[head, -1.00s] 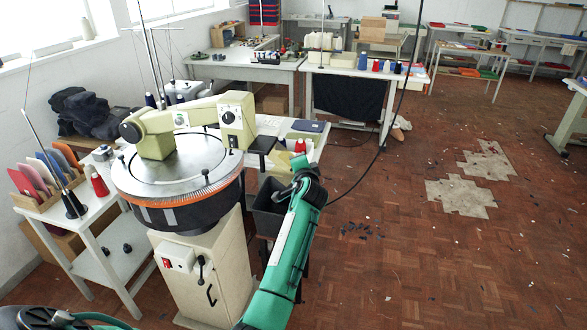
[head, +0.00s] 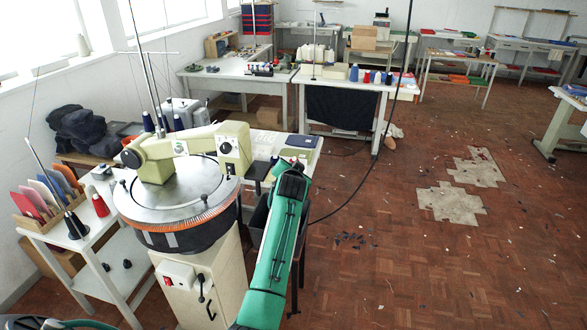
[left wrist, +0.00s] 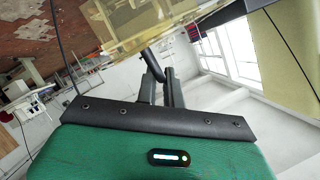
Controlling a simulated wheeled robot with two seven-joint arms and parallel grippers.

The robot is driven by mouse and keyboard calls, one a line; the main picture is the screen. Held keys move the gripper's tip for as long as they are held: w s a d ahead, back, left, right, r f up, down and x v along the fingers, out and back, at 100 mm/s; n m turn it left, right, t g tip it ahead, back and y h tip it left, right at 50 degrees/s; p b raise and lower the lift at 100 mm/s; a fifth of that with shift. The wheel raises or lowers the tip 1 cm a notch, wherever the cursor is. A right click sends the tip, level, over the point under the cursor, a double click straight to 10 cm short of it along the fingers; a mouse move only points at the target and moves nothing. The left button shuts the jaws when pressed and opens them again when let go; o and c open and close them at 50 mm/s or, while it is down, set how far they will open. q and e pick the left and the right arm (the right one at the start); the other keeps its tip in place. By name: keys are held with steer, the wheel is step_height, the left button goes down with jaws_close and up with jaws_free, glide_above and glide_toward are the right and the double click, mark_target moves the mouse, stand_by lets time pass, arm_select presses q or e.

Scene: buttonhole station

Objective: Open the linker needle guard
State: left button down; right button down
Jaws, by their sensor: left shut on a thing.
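The linker (head: 185,190) is a cream machine with a round metal dial, an orange needle ring and a cream overhead arm. A yellowish see-through piece that looks like the needle guard (left wrist: 140,22) shows in the left wrist view, just beyond my fingers. My left gripper (left wrist: 159,74) is shut on a dark, thin bar, seemingly the guard's handle. In the head view, the green arm reaches up to the right of the dial; its black wrist (head: 292,180) hides the fingers and what they hold. I cannot make out the guard there. My right gripper is not in view.
A white side table (head: 85,235) with cones and coloured panels stands left of the linker. A dark bin (head: 258,222) is beside its pedestal, partly behind my arm. Worktables (head: 235,78) stand at the back. A black cable hangs right of my arm; the floor there is mostly open.

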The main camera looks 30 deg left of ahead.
arm_select(q)
steer(key=shift+a+r, duration=0.1)
steer(key=shift+a, duration=0.05)
stand_by(0.4)
steer(key=c, duration=1.5)
jaws_free()
steer(key=shift+a, duration=0.1)
steer(key=shift+s, duration=0.1)
steer(key=shift+s+d+r, duration=0.1)
steer(key=shift+s+d, duration=0.2)
steer(key=shift+s, duration=0.1)
steer(key=b+v, duration=0.4)
steer(key=v, duration=0.8)
steer(key=shift+s+r, duration=0.25)
steer(key=shift+s, duration=0.1)
